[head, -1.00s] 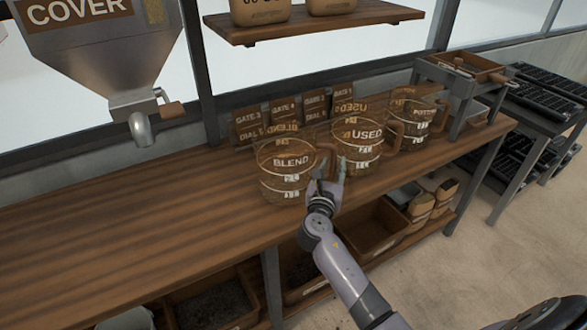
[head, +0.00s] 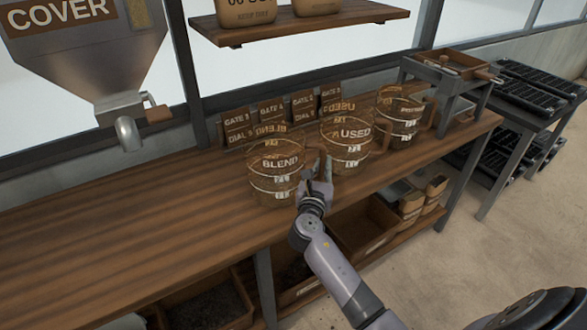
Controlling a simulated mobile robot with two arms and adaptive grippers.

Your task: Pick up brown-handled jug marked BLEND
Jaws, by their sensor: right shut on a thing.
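The BLEND jug (head: 272,172) is a clear jug with a brown handle, upright at the front of the wooden bench (head: 120,230). My right gripper (head: 318,178) is shut on its handle at the jug's right side; the fingers hide part of the handle. I cannot tell whether the jug's base touches the bench. My left gripper is not in view.
The USED jug (head: 345,145) stands close behind and right of the gripper, and a third jug (head: 401,115) stands beyond it. Gate and dial cards (head: 271,112) stand behind. The COVER hopper (head: 85,50) hangs at the left. The bench's left part is clear.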

